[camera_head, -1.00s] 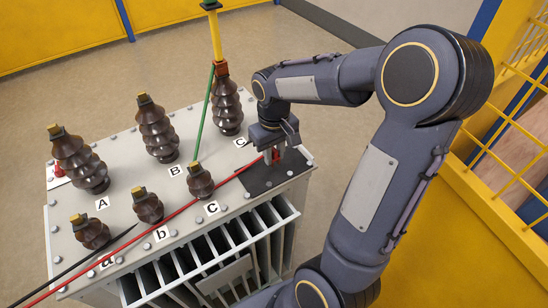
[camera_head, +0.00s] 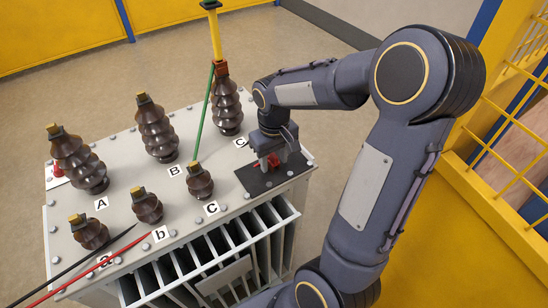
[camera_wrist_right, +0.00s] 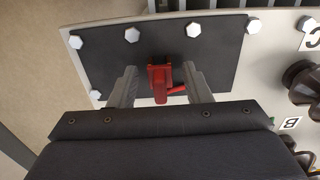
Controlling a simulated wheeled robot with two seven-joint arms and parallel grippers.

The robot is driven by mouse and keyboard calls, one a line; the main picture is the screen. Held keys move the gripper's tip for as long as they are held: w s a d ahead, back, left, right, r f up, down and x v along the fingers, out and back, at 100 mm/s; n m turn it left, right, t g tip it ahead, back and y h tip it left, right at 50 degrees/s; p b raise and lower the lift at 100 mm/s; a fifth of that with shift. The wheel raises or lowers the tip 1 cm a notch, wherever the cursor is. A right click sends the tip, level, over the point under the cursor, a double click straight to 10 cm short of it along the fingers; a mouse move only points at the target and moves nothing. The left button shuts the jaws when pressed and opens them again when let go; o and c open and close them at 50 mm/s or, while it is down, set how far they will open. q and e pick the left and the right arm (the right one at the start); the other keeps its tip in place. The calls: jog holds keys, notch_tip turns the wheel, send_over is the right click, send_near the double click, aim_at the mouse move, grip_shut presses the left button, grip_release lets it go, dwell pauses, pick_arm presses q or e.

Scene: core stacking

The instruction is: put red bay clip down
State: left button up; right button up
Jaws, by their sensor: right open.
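The red bay clip (camera_wrist_right: 160,80) rests on the black mat (camera_wrist_right: 105,68) at the right end of the transformer top. In the head view the clip (camera_head: 267,161) shows as a small red shape under my right gripper, on the mat (camera_head: 250,184). My right gripper (camera_wrist_right: 160,88) is open, one finger on each side of the clip, with gaps on both sides. In the head view my right gripper (camera_head: 267,163) points down at the mat. My left gripper is not in view.
Tall brown bushings (camera_head: 157,130) and short ones (camera_head: 147,206) stand on the transformer top (camera_head: 128,172). A yellow clamp (camera_head: 215,38) with a green cable sits on the bushing by C. A yellow fence is at the right.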

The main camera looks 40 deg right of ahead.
aim_at(274, 155)
jog(key=shift+r, duration=0.35)
notch_tip(274, 155, up, 10)
jog(key=shift+r+p, duration=0.25)
jog(key=shift+p, duration=0.65)
jog(key=s+a+f+t+y, duration=0.1)
jog(key=s+a+t+y, duration=0.2)
jog(key=s+a, duration=0.9)
jog(key=s+t, duration=0.2)
jog(key=shift+s+f+m+t+y, duration=0.3)
jog(key=shift+y, duration=0.1)
notch_tip(274, 155, up, 6)
jog(key=p, duration=0.5)
jog(key=shift+f+p, duration=0.2)
jog(key=shift+p, duration=0.1)
